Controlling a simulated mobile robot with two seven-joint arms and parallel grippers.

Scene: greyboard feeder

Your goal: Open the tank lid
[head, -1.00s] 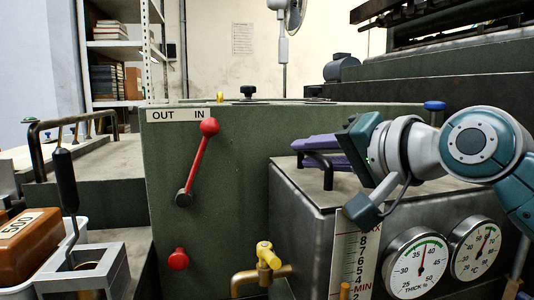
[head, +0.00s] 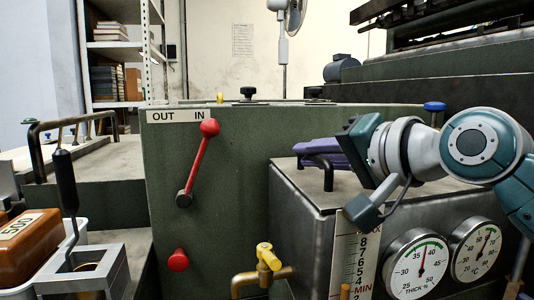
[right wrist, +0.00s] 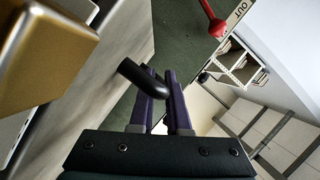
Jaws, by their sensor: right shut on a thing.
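The tank is a grey steel box at the lower right of the head view, with a flat lid (head: 297,178) on top. The lid looks down flat on the tank. A black bar handle (head: 327,176) stands on the lid. My right gripper (head: 306,152) comes in from the right, and its purple fingers are shut on the handle. In the right wrist view the handle (right wrist: 133,74) runs in between the purple finger ends (right wrist: 157,80). The fingers hide part of the handle. My left gripper is not in view.
A level strip (head: 356,262) and two dials (head: 419,262) are on the tank's front. A yellow tap (head: 267,257) sticks out at its left. A red lever (head: 198,160) is on the green cabinet. A brown 500 block (head: 30,247) lies at the lower left.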

